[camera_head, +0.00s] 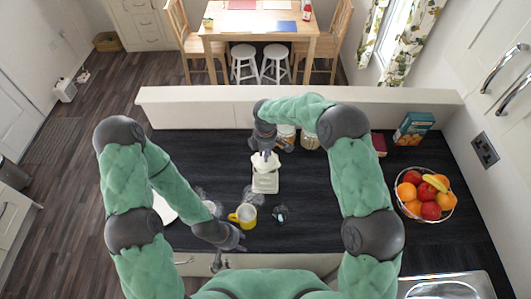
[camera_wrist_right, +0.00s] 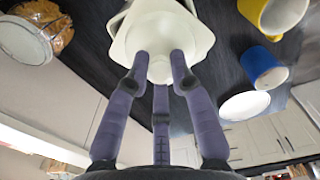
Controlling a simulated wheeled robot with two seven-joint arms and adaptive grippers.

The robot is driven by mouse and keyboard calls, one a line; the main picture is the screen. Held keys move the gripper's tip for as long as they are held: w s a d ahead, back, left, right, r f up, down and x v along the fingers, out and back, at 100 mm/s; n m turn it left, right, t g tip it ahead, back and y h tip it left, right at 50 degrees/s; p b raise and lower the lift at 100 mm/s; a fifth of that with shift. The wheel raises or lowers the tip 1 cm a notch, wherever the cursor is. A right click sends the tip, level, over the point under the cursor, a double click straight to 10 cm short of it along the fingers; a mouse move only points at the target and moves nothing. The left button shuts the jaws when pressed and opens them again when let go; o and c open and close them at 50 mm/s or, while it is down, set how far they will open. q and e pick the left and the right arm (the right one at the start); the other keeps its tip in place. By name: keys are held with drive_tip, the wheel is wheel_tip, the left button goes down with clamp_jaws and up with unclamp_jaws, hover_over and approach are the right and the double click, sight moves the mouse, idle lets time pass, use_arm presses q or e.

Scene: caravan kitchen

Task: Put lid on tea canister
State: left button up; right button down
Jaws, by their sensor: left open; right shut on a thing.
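The pale cream tea canister (camera_head: 265,183) stands on the dark counter near the middle. Its pale lid (camera_head: 265,163) is at its top end in the head view; I cannot tell whether it touches the canister. My right gripper (camera_head: 264,152) is shut on the lid from the far side. In the right wrist view the fingers (camera_wrist_right: 160,82) close around the knob of the lid (camera_wrist_right: 158,35), which hides most of the canister behind it. My left gripper (camera_head: 220,260) is open and empty at the counter's near edge, away from the canister.
A fruit bowl (camera_head: 425,194) and a box (camera_head: 414,128) are at right.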

use_arm(q)
drive_tip(key=shift+f, duration=0.3)
use_arm(e)
drive_tip(key=shift+f, duration=0.35)
drive_tip(key=c, duration=1.4)
unclamp_jaws()
drive_tip(key=shift+o, duration=0.2)
use_arm(q)
wheel_tip(320, 180, up, 5)
drive_tip(key=p, duration=0.4)
drive_tip(key=shift+r+p, duration=0.1)
drive_tip(key=shift+p, duration=0.25)
use_arm(e)
wheel_tip(320, 180, up, 11)
